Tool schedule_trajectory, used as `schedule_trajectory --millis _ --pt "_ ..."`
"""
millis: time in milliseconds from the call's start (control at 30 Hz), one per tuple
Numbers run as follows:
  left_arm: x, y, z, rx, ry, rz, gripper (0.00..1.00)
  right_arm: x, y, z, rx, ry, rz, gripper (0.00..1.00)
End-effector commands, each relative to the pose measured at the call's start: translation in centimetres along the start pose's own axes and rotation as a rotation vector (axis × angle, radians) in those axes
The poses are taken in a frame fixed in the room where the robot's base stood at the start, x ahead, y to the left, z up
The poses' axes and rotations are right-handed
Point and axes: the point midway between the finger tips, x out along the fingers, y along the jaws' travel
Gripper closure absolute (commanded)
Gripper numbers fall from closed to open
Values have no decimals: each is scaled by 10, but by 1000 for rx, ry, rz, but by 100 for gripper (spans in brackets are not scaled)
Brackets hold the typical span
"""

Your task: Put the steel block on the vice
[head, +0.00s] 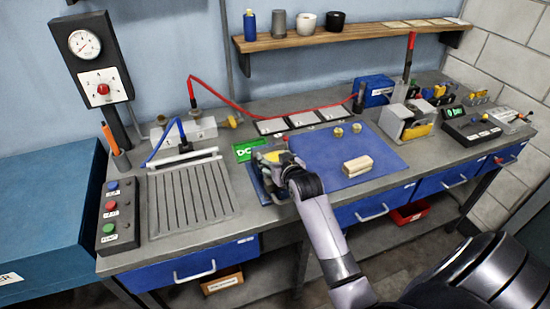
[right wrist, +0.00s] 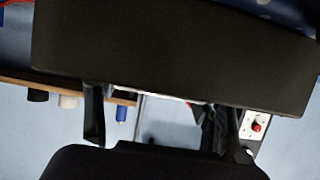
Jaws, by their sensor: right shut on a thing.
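My right gripper (head: 270,163) is low over the bench at the left edge of the blue mat, at the blue vice (head: 256,178). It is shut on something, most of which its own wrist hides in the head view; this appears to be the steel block. In the right wrist view the two dark fingers (right wrist: 153,120) reach up to a large dark shape with a thin bright edge between them. I cannot tell whether the held thing touches the vice. My left gripper is not in view.
On the blue mat (head: 330,176) lie a pale beige block (head: 357,165) and two small brass pieces (head: 347,130). A slotted grey plate (head: 190,197) is to the left.

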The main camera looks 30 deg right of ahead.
Motion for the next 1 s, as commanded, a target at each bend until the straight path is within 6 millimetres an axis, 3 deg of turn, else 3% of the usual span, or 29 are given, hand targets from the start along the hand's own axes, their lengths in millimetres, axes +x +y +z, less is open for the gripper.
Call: schedule_trajectory --millis 367,400,700,1000 --pt "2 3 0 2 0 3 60 3 0 5 0 3 0 88" --pt "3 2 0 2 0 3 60 3 0 8 0 -3 0 37" --pt "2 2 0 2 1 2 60 3 0 7 0 -1 0 18" --pt "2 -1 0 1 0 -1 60 2 0 5 0 0 0 18"
